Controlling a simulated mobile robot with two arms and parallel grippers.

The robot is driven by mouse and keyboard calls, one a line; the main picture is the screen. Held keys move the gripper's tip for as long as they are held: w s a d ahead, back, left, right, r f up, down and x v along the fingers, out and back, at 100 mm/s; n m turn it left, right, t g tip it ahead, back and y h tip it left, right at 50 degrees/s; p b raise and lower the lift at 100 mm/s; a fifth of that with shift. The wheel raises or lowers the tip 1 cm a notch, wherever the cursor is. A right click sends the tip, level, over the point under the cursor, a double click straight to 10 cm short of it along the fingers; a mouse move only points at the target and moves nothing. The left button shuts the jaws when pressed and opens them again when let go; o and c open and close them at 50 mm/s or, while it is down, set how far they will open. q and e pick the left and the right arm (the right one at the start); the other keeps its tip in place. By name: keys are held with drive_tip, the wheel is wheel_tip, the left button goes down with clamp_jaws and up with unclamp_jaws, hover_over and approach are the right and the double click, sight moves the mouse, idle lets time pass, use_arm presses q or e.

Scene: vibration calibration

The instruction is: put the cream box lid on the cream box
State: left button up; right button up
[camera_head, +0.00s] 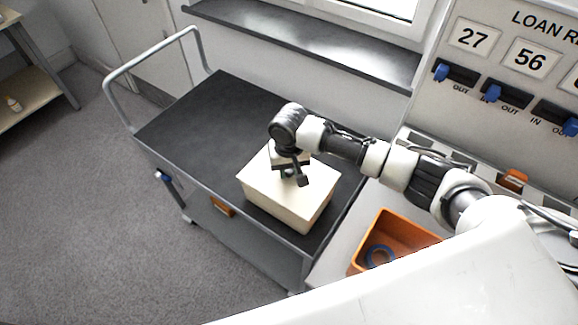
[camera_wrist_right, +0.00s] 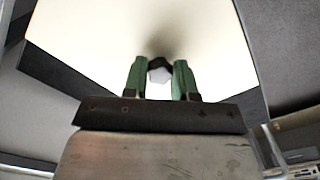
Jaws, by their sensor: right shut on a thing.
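The cream box (camera_head: 275,210) stands on the dark top of a cart. The cream box lid (camera_head: 262,184) lies level across the top of the box; I cannot tell whether a thin gap is left between them. My right gripper (camera_head: 291,175) points down at the middle of the lid. In the right wrist view my gripper (camera_wrist_right: 160,75) has its green fingers shut on the lid's small dark-and-pale knob, and the pale lid (camera_wrist_right: 95,40) fills the upper part. My left gripper is not in view.
The cart (camera_head: 215,100) has bare top to the left of and behind the box. An orange bin (camera_head: 362,258) with a blue ring (camera_head: 380,254) stands to the right. A board with numbers (camera_head: 500,100) and a window sill (camera_head: 320,42) are behind.

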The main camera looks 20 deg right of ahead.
sight(289, 171)
drive_tip(key=shift+f, duration=0.25)
drive_tip(key=o, duration=1)
drive_tip(key=shift+c, duration=0.2)
drive_tip(key=shift+r, duration=0.1)
wheel_tip(289, 171, up, 13)
drive_tip(key=b, duration=0.1)
